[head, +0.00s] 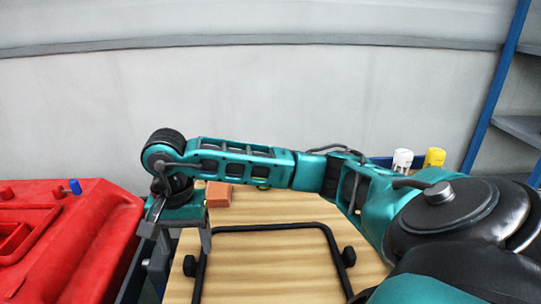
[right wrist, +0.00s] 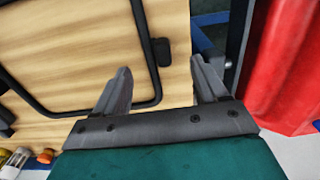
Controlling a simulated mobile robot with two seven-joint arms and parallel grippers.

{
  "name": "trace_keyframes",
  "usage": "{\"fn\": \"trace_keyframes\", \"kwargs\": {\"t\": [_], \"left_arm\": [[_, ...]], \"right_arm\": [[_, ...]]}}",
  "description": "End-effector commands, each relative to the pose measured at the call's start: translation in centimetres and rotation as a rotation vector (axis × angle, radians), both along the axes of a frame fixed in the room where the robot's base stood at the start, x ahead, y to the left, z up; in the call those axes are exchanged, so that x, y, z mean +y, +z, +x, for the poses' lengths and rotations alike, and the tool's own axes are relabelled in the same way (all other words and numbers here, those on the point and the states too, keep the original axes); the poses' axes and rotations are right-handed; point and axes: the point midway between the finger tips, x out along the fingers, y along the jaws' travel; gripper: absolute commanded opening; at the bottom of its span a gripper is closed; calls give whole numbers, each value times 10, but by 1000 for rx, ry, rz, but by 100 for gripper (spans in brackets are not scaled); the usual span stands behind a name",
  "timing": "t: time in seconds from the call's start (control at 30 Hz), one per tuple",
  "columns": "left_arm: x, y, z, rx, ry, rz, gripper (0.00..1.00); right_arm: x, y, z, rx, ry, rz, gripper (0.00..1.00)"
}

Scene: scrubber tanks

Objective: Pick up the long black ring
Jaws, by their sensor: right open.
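A long black ring (head: 268,228), a thin tube bent into a rounded rectangular loop with dark knobs at its sides, lies on the light wooden tabletop. Its near part runs out of the head view. In the right wrist view the ring (right wrist: 70,113) shows a rounded corner, and one side passes behind the left finger. My right gripper (head: 177,236) is open and empty above the table's left edge, by the ring's left side. In the right wrist view its fingers (right wrist: 161,68) are spread, with a knob seen between them. My left gripper is not in view.
A large red tank (head: 110,225) stands left of the table, close to my right gripper. An orange block (head: 218,193) lies behind the ring. White (head: 402,160) and yellow (head: 434,158) containers stand at the back right. A blue shelf frame (head: 497,85) rises at far right.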

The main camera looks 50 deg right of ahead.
Motion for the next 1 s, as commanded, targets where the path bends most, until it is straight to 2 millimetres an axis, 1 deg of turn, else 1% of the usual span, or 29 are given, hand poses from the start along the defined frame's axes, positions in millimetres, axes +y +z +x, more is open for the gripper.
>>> {"fn": "trace_keyframes", "kwargs": {"t": [0.17, 0.3, 0.43, 0.53, 0.73, 0.77, 1.0], "left_arm": [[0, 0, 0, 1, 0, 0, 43], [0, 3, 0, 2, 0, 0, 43], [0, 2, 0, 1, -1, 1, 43], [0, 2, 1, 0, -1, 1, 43], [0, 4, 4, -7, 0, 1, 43], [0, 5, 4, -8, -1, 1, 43], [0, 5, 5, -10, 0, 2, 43]], "right_arm": [[-1, -13, -2, 3, -1, 1, 72], [-3, -35, -5, 4, -1, 0, 72], [-2, -52, -5, 2, -1, 1, 72], [-2, -57, -4, 1, 0, 2, 72], [-2, -58, -4, -1, 0, 1, 72], [-2, -58, -4, -1, 0, 1, 71], [-3, -57, -4, 0, 0, 0, 48]]}}
